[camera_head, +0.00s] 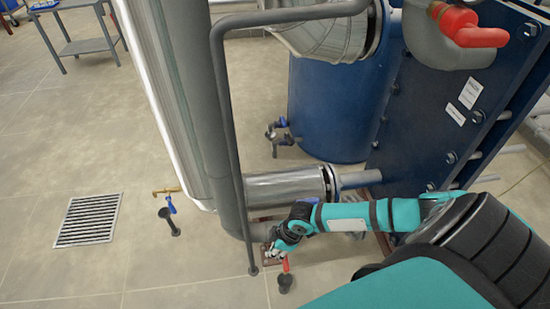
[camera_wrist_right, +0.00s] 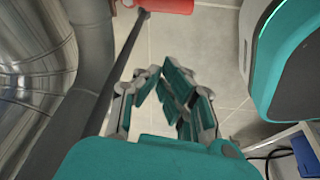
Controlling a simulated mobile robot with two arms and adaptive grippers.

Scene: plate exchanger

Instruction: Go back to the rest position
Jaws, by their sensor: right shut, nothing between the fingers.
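My right gripper (camera_head: 277,250) is low beside the base of the grey vertical pipe, at the end of my teal and black right arm reaching in from the right. In the right wrist view the gripper (camera_wrist_right: 165,72) has its fingers drawn together with nothing held. A red handle (camera_head: 286,265) above a dark drain funnel (camera_head: 285,281) is close to the fingertips in the head view. A red piece (camera_wrist_right: 168,5) shows at the top of the right wrist view, apart from the fingers. My left gripper is out of both views.
The grey pipe (camera_head: 210,110) and a thin dark rail (camera_head: 224,100) stand left of the gripper. The blue plate exchanger (camera_head: 420,130) and blue tank (camera_head: 335,110) stand behind my arm. A large red valve handle (camera_head: 467,27) is at upper right. Tiled floor (camera_head: 90,150) is open at left.

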